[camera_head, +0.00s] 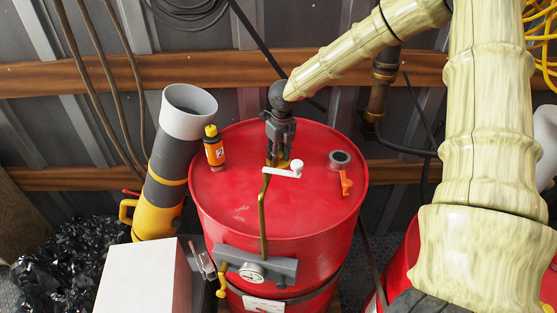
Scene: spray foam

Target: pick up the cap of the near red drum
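The near red drum (240,210) stands upright in the middle of the view, its round top facing up. My gripper (280,157) points down over the far middle of the drum top. A small brass-yellow piece (283,164), perhaps the cap, shows at the fingertips. The fingers and the crank's white handle partly hide it, and I cannot tell whether the fingers grip it. A dark round fitting with a grey rim (340,158) sits on the drum top to the right, with an orange valve piece (346,183) in front of it.
An orange bottle (214,150) stands on the drum's left side. A brass crank rod (263,215) with a white handle (290,170) rises from a grey gauge block (255,265). A grey-and-yellow tube (168,165) and a white box (143,275) stand left. Another red drum (408,245) shows at right.

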